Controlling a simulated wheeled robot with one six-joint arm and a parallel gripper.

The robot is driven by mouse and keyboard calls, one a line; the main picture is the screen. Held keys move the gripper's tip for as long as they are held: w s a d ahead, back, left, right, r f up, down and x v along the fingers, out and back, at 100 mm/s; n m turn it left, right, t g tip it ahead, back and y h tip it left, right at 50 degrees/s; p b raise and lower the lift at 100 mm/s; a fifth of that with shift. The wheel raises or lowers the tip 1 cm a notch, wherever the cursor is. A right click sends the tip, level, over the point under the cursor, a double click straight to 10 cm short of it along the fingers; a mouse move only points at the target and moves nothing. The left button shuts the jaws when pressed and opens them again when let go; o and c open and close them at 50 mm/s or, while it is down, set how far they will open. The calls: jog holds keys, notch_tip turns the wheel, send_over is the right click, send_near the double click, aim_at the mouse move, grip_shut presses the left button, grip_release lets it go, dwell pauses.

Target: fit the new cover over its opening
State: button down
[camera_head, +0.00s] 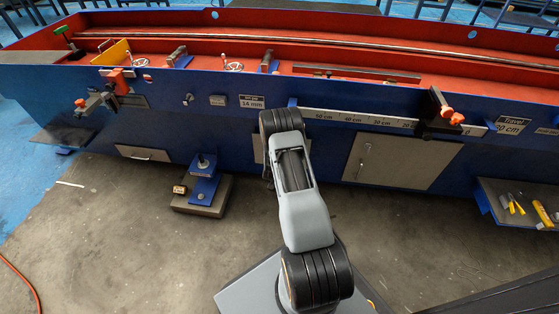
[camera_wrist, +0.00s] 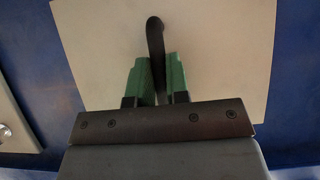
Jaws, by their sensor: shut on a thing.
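In the wrist view my gripper (camera_wrist: 158,85) has its green fingers shut on a dark curved handle (camera_wrist: 155,38). The handle stands in front of a flat beige plate (camera_wrist: 225,55), which looks like the cover. Blue machine wall (camera_wrist: 296,60) shows beside the plate. In the head view my arm hides my gripper and most of a beige panel (camera_head: 258,150) on the blue front. No opening shows; I cannot tell whether one lies behind the plate, or whether the plate touches the wall.
A beige door with a handle (camera_head: 400,162) is to the right of my arm. A blue bracket on a grey block (camera_head: 203,190) stands on the floor at left. A tool shelf (camera_head: 520,205) juts out at right. A clamp with an orange knob (camera_head: 440,112) projects from the front.

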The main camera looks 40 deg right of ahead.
jog(key=shift+w+d+b, duration=0.75)
jog(key=shift+w+d, duration=0.05)
jog(key=shift+w, duration=0.05)
dwell(0.4)
jog(key=c, duration=1)
grip_release()
jog(key=shift+c, duration=0.2)
jog(key=shift+s, duration=0.1)
jog(key=p+v, duration=0.5)
jog(key=v, duration=0.8)
jog(key=shift+s+a+r, duration=0.2)
jog(key=shift+s+a, duration=0.05)
jog(key=shift+r, duration=0.1)
